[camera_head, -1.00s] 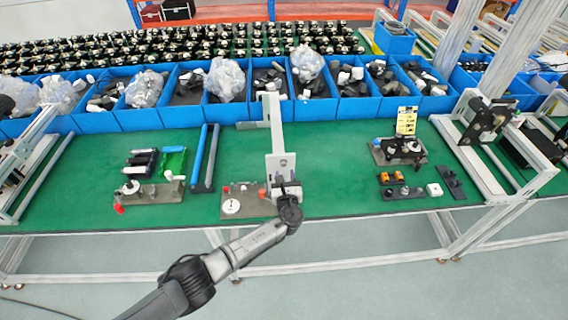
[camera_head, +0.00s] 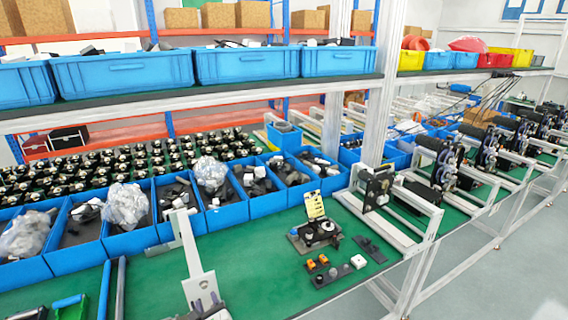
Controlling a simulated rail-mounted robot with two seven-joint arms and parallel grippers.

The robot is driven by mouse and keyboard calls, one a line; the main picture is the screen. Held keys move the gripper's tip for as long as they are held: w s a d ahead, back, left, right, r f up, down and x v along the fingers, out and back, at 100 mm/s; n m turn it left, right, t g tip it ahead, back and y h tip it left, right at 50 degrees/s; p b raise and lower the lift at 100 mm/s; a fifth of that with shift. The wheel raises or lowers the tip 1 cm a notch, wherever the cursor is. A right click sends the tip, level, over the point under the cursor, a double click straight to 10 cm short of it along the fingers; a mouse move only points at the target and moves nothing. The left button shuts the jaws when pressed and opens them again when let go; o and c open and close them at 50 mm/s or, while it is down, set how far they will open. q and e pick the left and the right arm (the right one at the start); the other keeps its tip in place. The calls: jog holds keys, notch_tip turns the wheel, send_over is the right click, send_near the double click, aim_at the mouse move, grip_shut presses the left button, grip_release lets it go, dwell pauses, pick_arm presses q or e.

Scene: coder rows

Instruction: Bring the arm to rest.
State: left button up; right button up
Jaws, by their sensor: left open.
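My left gripper (camera_head: 206,302) shows at the bottom edge of the head view, left of centre. Only its grey fingers and a bit of dark body are in the picture; the rest of the arm is cut off. The fingers are apart, and I see nothing held between them. They overlap the lower end of a white upright bracket (camera_head: 199,272) on the green bench (camera_head: 260,282); I cannot tell whether they touch it. My right gripper is not in view.
Blue bins (camera_head: 127,236) with parts and bagged pieces line the back of the bench. To the right are a black fixture with a yellow card (camera_head: 314,206), small orange and white parts, and a metal frame (camera_head: 396,240). A shelf of blue crates (camera_head: 122,74) runs above.

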pick_arm(q)
jog(key=s+d+r+n+g+h, duration=0.4)
jog(key=r+n, duration=0.3)
jog(key=n, duration=0.4)
jog(key=s+d+r+n+g+h, duration=0.15)
jog(key=s+d+r+n, duration=0.4)
jog(key=n, duration=0.55)
jog(key=s+a+f+n+h, duration=0.1)
jog(key=s+h, duration=0.1)
jog(key=s, duration=0.7)
jog(key=s+a+n+h, duration=0.1)
jog(key=s+a+h, duration=0.15)
jog(key=s, duration=0.65)
jog(key=s+a+f+n+g, duration=0.1)
jog(key=s+f+g, duration=0.2)
jog(key=s+f, duration=0.55)
jog(key=s+a+f+g, duration=0.1)
jog(key=s+f+g, duration=0.3)
jog(key=s, duration=0.7)
notch_tip(320, 180, up, 14)
jog(key=p, duration=1.6)
jog(key=shift+s+a+r, duration=0.15)
jog(key=shift+s+r, duration=0.05)
jog(key=shift+t, duration=0.25)
